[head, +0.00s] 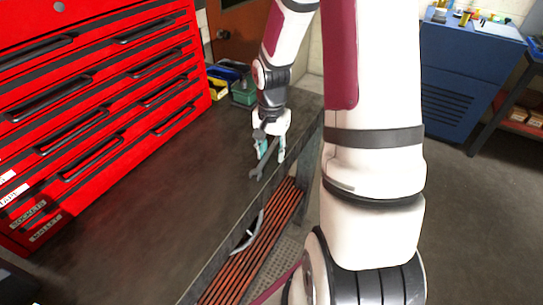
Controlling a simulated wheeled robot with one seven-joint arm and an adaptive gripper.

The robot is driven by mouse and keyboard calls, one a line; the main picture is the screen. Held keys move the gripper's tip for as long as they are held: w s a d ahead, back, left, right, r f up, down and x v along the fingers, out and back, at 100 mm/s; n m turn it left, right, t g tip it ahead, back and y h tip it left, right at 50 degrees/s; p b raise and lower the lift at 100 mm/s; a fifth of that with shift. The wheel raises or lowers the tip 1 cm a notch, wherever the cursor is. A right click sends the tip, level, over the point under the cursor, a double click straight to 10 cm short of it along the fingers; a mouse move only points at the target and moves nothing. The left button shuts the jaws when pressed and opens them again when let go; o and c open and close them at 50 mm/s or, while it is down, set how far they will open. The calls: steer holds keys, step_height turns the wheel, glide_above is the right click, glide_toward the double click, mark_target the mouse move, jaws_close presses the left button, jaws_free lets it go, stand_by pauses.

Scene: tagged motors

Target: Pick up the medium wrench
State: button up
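A grey wrench (265,160) is at the right edge of the dark workbench top (150,200), with its open jaw pointing down and left. My gripper (271,152) is right at this wrench, pointing down, with a teal pad on each finger. The wrench runs slantwise between or just in front of the fingers. The fingers look apart, but I cannot tell whether they press on the wrench or whether it is lifted off the bench. Part of the wrench's upper end is hidden by the gripper.
A red drawer cabinet (95,95) stands on the bench at left. Small bins (243,92) sit at the back. Another grey curved item (247,235) lies on the slatted lower shelf (262,250). A blue cabinet (460,75) stands at the right. The bench middle is clear.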

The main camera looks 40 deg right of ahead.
steer(key=shift+c, duration=0.2)
steer(key=shift+d, duration=0.1)
jaws_close()
steer(key=shift+r, duration=0.1)
steer(key=shift+r, duration=0.5)
steer(key=r, duration=0.1)
steer(key=s+r, duration=0.1)
steer(key=shift+a+r, duration=0.2)
steer(key=shift+r, duration=0.1)
steer(key=s+a+r+p, duration=0.1)
steer(key=s+a, duration=0.3)
steer(key=s, duration=0.8)
steer(key=shift+r+p, duration=0.2)
steer(key=shift+p, duration=0.1)
